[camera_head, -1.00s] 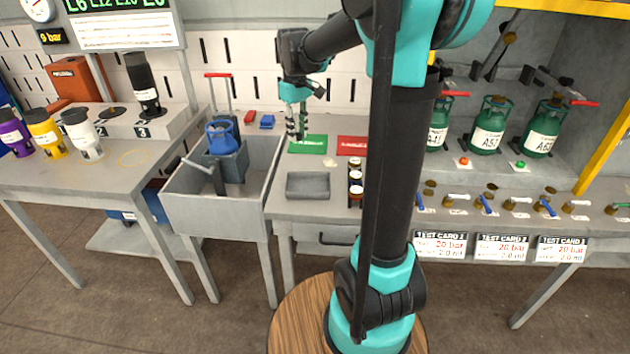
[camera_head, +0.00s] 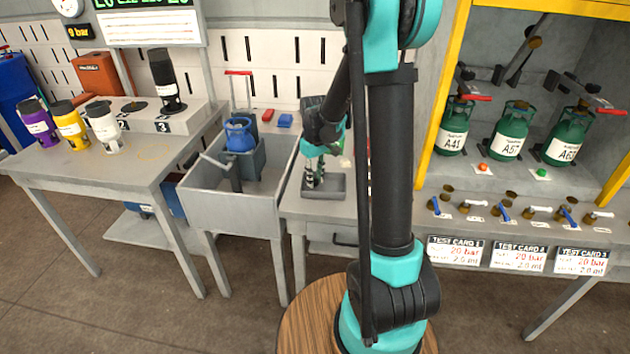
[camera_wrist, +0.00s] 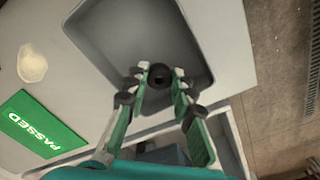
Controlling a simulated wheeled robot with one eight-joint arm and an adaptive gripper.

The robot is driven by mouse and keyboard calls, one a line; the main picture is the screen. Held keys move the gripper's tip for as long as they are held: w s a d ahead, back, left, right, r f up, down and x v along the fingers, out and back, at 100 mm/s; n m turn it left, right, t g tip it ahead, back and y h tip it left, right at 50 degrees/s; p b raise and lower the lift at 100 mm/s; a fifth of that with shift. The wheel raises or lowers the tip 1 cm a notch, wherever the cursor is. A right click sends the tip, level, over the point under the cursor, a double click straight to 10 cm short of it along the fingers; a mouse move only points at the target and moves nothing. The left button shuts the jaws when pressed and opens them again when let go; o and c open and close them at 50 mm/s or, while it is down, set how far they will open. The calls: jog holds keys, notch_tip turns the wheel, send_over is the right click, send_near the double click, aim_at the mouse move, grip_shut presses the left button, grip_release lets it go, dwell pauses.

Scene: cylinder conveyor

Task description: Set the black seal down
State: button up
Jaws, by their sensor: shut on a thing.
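The black seal (camera_wrist: 160,76) is a small dark ring between my fingertips in the wrist view. My gripper (camera_wrist: 158,82) is shut on it. The grey tray (camera_wrist: 105,25) lies under the fingertips, and the seal shows against its floor near the tray's lower edge. I cannot tell whether the seal touches the floor. In the head view my gripper (camera_head: 314,183) points down at the left part of the tray (camera_head: 336,187); the seal is too small to make out there.
The sink (camera_head: 235,205) with a blue cylinder (camera_head: 239,135) stands left of the bench. Green cylinders (camera_head: 508,132) stand on the right.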

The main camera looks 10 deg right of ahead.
aim_at(315, 181)
jog(key=shift+f, duration=0.6)
jog(key=o, duration=0.8)
jog(key=shift+f, duration=0.1)
notch_tip(315, 181, up, 12)
jog(key=s+d+f+m+t, duration=0.2)
jog(key=s+f+m, duration=0.1)
jog(key=s, duration=0.8)
jog(key=s+d+f+m+t, duration=0.2)
jog(key=s+f, duration=0.3)
jog(key=s, duration=0.6)
jog(key=shift+s+d+f+m, duration=0.2)
jog(key=shift+d+f+m, duration=0.2)
jog(key=shift+d+m, duration=0.25)
